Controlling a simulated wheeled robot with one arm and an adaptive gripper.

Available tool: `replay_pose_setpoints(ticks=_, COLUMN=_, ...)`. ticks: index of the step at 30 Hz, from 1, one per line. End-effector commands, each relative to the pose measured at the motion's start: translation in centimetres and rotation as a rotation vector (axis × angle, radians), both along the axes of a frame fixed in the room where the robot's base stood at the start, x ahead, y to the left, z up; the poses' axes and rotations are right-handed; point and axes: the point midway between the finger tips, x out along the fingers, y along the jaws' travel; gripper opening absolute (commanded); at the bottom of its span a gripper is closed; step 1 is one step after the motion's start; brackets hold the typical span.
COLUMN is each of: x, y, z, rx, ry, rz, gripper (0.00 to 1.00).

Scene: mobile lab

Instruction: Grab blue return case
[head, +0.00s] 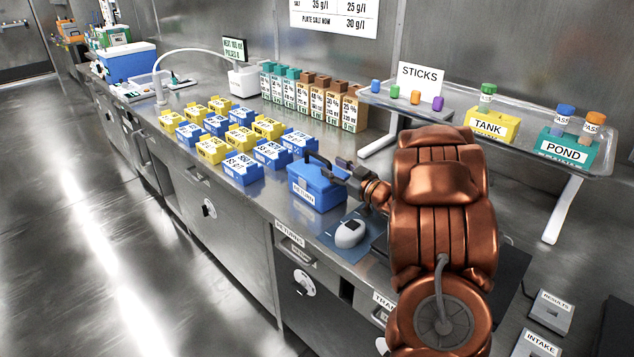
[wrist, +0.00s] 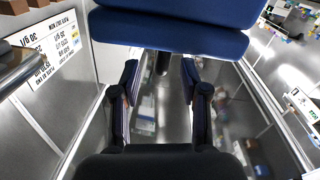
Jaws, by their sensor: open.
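The blue return case (head: 322,198), with a white RETURN label on its front, stands upright on the steel bench. A dark handle shows above its lid. My gripper (head: 342,166) is at the case's right side, close to the handle; my arm comes in from the right. In the wrist view a large blue body (wrist: 170,32), which looks like the case, fills the top. My gripper (wrist: 160,72) is open there, its two dark fingers apart just below the blue body. A dark bar shows between the fingertips. I cannot tell whether the fingers touch the handle.
A white mouse-like device (head: 350,233) lies on a blue mat in front of the case. Several blue and yellow labelled boxes (head: 240,168) stand left of it. A raised shelf (head: 460,112) holds the yellow TANK block (head: 492,126) and teal POND block (head: 566,151) at right.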

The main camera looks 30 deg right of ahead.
Motion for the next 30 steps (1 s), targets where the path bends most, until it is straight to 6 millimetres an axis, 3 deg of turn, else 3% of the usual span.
replay_pose_setpoints(ticks=12, x=4.7, y=1.0, z=0.7, rx=0.0, ry=0.002, rz=0.003, gripper=0.45)
replay_pose_setpoints(ticks=22, x=5.2, y=1.0, z=0.6, rx=-0.001, ry=0.003, rz=-0.001, gripper=0.45)
replay_pose_setpoints(ticks=30, x=5.2, y=1.0, z=0.6, rx=-0.001, ry=0.003, rz=-0.001, gripper=0.16)
